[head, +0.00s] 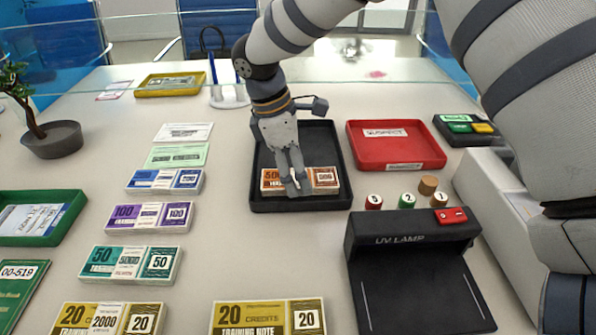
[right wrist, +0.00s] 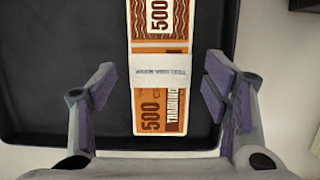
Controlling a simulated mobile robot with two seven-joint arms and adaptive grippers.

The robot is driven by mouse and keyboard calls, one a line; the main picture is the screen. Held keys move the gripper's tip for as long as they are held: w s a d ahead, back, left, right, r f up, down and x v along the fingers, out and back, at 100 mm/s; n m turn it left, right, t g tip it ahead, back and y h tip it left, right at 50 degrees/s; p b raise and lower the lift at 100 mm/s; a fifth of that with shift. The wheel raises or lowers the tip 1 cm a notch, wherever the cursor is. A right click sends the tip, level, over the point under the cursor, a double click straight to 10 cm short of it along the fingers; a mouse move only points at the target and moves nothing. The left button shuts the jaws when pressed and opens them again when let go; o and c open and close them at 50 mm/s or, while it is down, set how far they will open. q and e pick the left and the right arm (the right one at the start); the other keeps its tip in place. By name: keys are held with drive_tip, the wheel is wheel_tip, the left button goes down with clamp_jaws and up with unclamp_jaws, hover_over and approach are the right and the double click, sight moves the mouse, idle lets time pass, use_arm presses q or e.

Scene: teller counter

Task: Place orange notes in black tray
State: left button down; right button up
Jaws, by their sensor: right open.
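The orange notes (head: 325,179) are a banded bundle marked 500, lying in the black tray (head: 330,143) near its front edge. In the right wrist view the bundle (right wrist: 160,105) has a white paper band and lies flat on the floor of the tray (right wrist: 60,60). My right gripper (head: 293,190) is over the bundle. In the right wrist view its two fingers (right wrist: 160,88) stand apart, one on each side of the bundle, with gaps between them and the notes. My left gripper does not show.
A red SUSPECT tray (head: 415,150) stands right of the black tray. A black UV lamp (head: 400,270) stands in front to the right, with small numbered round pieces (head: 407,200) behind it. Other note bundles (head: 148,217) line the left. A clear screen crosses the back.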

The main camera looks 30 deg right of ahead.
drive_tip(key=v, duration=1.1)
